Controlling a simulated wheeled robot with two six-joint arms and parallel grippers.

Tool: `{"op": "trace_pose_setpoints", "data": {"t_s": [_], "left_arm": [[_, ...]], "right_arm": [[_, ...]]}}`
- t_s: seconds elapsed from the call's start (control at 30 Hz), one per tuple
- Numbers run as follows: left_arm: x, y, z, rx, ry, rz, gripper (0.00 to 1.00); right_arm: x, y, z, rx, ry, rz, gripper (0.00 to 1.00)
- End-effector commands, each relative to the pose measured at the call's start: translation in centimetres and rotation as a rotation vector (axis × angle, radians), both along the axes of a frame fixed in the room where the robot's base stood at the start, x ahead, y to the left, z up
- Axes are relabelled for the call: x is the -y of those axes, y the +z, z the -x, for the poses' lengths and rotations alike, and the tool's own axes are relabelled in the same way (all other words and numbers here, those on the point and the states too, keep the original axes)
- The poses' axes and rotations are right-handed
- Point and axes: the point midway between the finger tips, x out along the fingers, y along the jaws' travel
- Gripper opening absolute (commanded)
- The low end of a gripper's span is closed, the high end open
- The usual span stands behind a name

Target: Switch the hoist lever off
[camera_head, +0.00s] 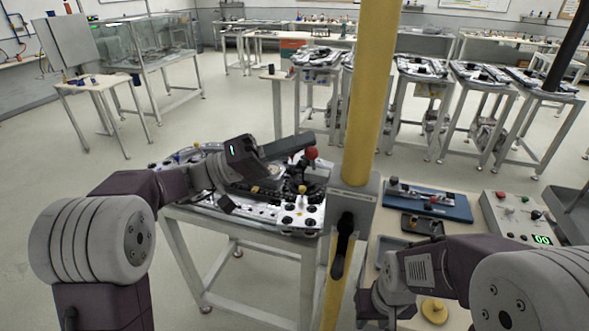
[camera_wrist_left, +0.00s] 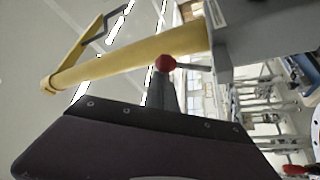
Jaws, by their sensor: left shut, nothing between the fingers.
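The hoist lever's red ball knob (camera_head: 311,153) shows just left of the yellow post in the head view. In the left wrist view the red knob (camera_wrist_left: 165,63) sits on a thin rod that runs right to a grey box (camera_wrist_left: 245,40) on the yellow post (camera_wrist_left: 130,68). My left gripper (camera_head: 305,141) is shut and empty, with its tips right by the knob. In the left wrist view its dark fingers (camera_wrist_left: 160,92) end just under the knob; I cannot tell whether they touch. My right gripper (camera_head: 370,303) is low at the front right, its fingers unclear.
The yellow post (camera_head: 368,95) stands upright between two benches. A ring-track table (camera_head: 285,222) with fittings lies below my left arm. At right are a blue tray (camera_head: 455,207) and a control box (camera_head: 505,213) with knobs. More tables stand behind; open floor lies at left.

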Motion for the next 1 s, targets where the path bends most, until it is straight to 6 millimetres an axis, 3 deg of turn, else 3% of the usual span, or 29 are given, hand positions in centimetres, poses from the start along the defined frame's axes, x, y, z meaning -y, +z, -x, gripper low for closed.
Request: {"op": "trace_pose_setpoints", "data": {"t_s": [0.03,0.3,0.87,1.0], "left_arm": [[0.0,-0.9,0.1,0.020,-0.001,0.005,0.00],[-0.2,-0.4,0.5,0.081,0.000,0.026,0.00],[-0.2,-0.1,0.6,0.093,-0.001,0.029,0.00],[-0.1,0.9,0.2,0.095,0.000,0.029,0.00]], "right_arm": [[0.0,-1.6,0.0,0.000,0.000,0.000,0.36],[0.0,-3.4,0.0,0.000,0.000,0.000,0.36],[0.0,-3.5,0.0,0.000,0.000,0.000,0.36],[0.0,-3.0,0.0,0.000,0.000,0.000,0.36]]}}
